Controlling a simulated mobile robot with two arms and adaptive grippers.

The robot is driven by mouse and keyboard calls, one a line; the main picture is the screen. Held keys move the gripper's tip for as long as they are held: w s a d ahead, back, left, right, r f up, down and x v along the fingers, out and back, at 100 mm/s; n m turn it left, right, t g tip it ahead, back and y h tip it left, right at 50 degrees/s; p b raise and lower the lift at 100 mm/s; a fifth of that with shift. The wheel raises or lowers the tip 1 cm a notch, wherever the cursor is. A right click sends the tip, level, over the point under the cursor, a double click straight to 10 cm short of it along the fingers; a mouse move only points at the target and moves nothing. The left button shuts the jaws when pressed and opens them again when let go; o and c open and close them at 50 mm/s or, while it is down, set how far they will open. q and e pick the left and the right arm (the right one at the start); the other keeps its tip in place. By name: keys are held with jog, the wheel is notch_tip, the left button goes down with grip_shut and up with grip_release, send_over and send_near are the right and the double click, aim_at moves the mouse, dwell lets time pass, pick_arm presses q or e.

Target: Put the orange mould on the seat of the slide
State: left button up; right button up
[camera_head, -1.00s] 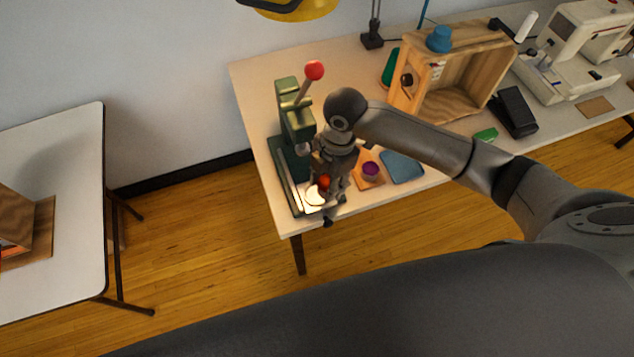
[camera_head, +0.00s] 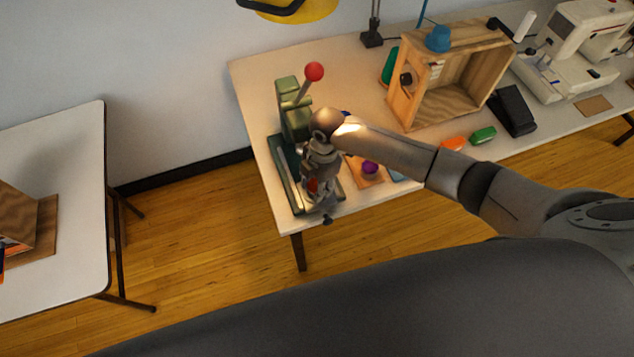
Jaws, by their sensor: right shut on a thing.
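My right gripper (camera_head: 317,203) reaches down over the base of the green press (camera_head: 290,110), at the near left corner of the table. It is shut on a small orange-red piece, which I take to be the orange mould (camera_head: 313,186). Only a bit of the mould shows between the fingers. The slide (camera_head: 292,188) is the rail-like base of the press. Its seat is hidden under the gripper, so I cannot tell whether the mould touches it. My left gripper is not in view.
The press lever has a red knob (camera_head: 314,71). A wooden board with a purple piece (camera_head: 370,167) lies right of the gripper. An orange item (camera_head: 453,143) and a green item (camera_head: 483,136) lie farther right, before a wooden crate (camera_head: 408,105). A sewing machine (camera_head: 565,60) stands beyond.

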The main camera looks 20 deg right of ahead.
jog(key=shift+f, duration=0.15)
jog(key=o, duration=1.1)
jog(key=r, duration=0.2)
jog(key=r+b, duration=0.1)
jog(key=r, duration=0.2)
jog(key=d+r, duration=0.1)
jog(key=r, duration=0.1)
jog(key=shift+w+r, duration=0.1)
jog(key=shift+r, duration=0.3)
